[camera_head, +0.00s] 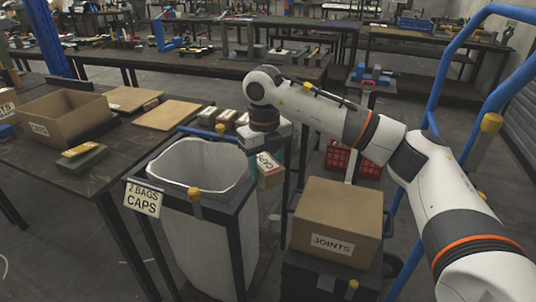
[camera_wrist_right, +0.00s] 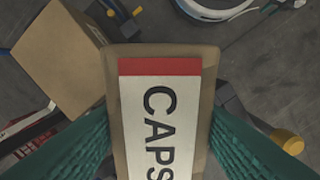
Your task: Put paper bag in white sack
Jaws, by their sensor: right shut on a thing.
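The paper bag (camera_head: 269,172) is brown with a white CAPS label and a red band. My right gripper (camera_head: 272,157) is shut on it and holds it tilted in the air, just right of the white sack. In the right wrist view the bag (camera_wrist_right: 165,110) lies between my two teal fingers. The white sack (camera_head: 205,225) hangs open in a dark frame with a "2 BAGS CAPS" sign (camera_head: 142,198). Its bottom inside is hidden by the near wall and rim. My left gripper is not in view.
A cardboard box marked JOINTS (camera_head: 335,225) stands right of the sack. An open carton (camera_head: 62,125) stands on that table. A blue tube frame (camera_head: 445,70) rises at the right.

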